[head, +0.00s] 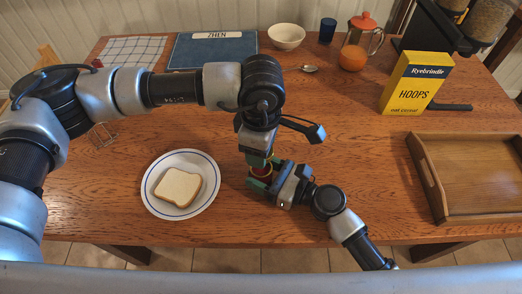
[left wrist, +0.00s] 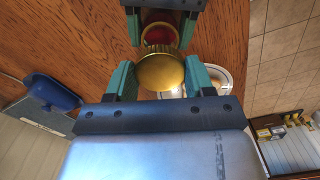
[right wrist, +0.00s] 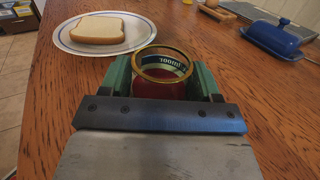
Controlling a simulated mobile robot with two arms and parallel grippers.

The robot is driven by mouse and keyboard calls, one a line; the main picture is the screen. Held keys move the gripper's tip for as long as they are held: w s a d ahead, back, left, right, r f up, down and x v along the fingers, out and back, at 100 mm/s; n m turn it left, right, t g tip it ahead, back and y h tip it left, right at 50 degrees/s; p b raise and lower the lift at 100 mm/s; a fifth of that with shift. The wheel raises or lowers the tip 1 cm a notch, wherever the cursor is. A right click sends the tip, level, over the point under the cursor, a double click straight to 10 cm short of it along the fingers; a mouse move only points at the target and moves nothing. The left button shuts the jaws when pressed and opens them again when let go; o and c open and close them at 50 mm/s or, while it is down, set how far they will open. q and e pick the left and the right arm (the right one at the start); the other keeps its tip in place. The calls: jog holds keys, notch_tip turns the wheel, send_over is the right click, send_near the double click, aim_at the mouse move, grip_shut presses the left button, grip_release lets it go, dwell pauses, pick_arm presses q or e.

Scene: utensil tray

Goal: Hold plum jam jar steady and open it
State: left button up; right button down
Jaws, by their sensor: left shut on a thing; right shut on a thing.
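The plum jam jar (head: 262,172) stands over the table's front middle, mostly hidden by the grippers in the head view. My right gripper (right wrist: 165,80) is shut around the jar's sides. In the right wrist view the jar (right wrist: 163,68) shows a gold rim, an open top and dark red jam. My left gripper (left wrist: 160,75) is shut on the round gold lid (left wrist: 160,68). In the left wrist view the lid looks apart from the jar (left wrist: 161,34), whose open mouth shows beyond it. The size of the gap is hard to tell.
A plate (head: 211,200) with bread (head: 178,187) lies left of the jar. A wooden tray (head: 432,172) and yellow cereal box (head: 414,85) are at right. A bowl (head: 286,37), spoon (head: 309,69), orange (head: 351,58) and blue cup (head: 327,30) stand behind.

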jog(key=shift+c, duration=0.8)
grip_release()
